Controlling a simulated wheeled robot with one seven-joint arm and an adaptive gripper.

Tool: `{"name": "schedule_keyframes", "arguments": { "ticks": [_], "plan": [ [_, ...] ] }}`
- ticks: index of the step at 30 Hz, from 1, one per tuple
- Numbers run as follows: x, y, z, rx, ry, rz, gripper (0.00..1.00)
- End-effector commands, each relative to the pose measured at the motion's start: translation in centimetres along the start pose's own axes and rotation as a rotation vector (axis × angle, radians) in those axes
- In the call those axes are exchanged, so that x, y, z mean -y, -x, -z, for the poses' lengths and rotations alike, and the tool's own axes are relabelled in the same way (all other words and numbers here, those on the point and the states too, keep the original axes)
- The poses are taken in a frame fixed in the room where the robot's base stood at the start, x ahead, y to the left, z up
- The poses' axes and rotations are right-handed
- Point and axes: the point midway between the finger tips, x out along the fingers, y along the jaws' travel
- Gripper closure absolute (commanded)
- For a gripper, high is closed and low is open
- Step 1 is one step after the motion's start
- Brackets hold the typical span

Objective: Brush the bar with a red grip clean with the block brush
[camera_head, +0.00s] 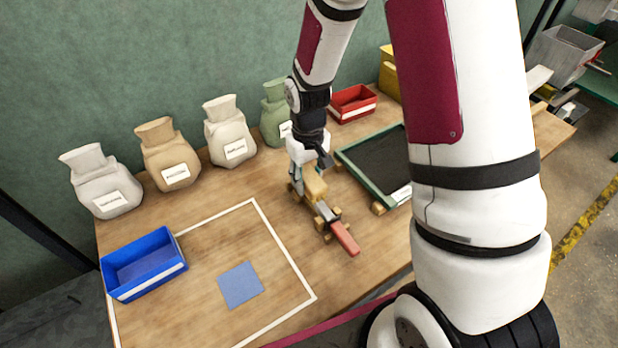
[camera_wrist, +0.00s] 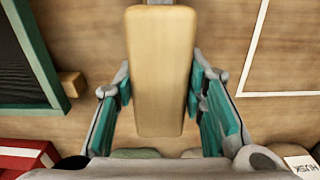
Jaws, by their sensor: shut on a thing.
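My gripper (camera_head: 308,174) is shut on the block brush (camera_head: 316,185), a pale wooden block. In the wrist view the block brush (camera_wrist: 160,70) stands between the teal finger pads of my gripper (camera_wrist: 165,105). The bar with a red grip (camera_head: 345,238) lies on wooden supports on the table, its red end toward the front. The brush is over the grey part of the bar; whether it touches the bar cannot be told. The brush and gripper hide much of the bar, and the brush's underside is hidden.
A green-framed dark tray (camera_head: 347,163) lies right of the bar. A blue bin (camera_head: 150,272) and a blue square (camera_head: 240,284) are at the left, by a white outline. Several sacks (camera_head: 228,134) and a red bin (camera_head: 353,102) stand along the back. Bare table lies left of the bar.

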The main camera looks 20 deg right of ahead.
Motion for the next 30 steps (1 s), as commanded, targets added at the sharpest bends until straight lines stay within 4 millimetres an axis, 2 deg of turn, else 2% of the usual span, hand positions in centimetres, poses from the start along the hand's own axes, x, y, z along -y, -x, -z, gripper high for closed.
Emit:
{"name": "schedule_keyframes", "arguments": {
  "ticks": [9, 30],
  "plan": [
    [0.0, -0.1, -2.0, 0.001, 0.0, 0.0, 0.85],
    [0.0, 0.1, -4.9, 0.003, -0.001, 0.0, 0.85]
  ]
}}
